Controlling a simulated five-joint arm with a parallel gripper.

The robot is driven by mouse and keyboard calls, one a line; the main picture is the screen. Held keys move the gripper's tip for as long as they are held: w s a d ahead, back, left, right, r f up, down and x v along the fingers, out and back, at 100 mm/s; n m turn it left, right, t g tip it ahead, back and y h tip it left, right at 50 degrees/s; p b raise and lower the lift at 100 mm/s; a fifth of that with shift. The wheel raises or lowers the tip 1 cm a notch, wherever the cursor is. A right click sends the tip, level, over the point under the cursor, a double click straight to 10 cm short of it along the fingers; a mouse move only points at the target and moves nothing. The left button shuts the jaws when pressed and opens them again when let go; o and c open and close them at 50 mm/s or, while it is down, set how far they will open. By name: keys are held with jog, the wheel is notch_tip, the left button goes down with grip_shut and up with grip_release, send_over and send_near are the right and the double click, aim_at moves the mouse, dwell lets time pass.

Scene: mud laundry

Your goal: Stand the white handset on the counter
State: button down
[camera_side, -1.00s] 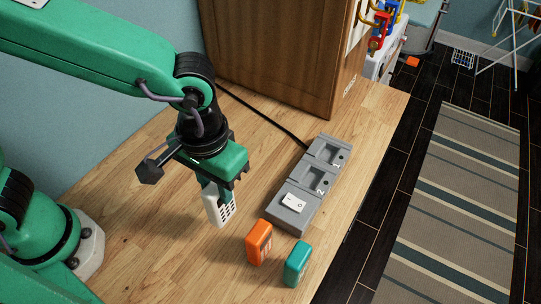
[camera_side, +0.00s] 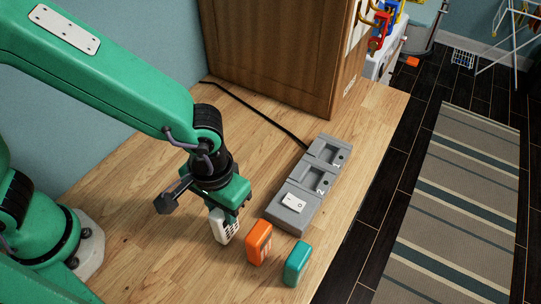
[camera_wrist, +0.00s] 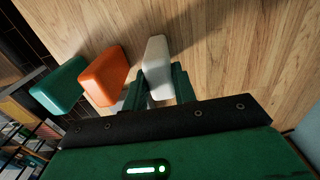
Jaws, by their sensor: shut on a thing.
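The white handset (camera_side: 224,228) is upright in my gripper (camera_side: 222,213), to the left of the orange handset. Its lower end is at or just above the wooden counter (camera_side: 150,225); I cannot tell whether it touches. In the wrist view the white handset (camera_wrist: 156,62) sits between the two green fingers of my gripper (camera_wrist: 158,88), which are shut on it. The fingers hide part of its sides.
An orange handset (camera_side: 259,243) and a teal handset (camera_side: 297,264) stand close by on the right. A grey charging dock (camera_side: 291,215) with numbered bays and a white switch lies behind them. A wooden cabinet (camera_side: 275,50) stands at the back.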

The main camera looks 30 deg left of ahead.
jog(key=shift+f, duration=0.2)
jog(key=c, duration=1.1)
grip_release()
jog(key=shift+r, duration=0.15)
notch_tip(320, 180, up, 12)
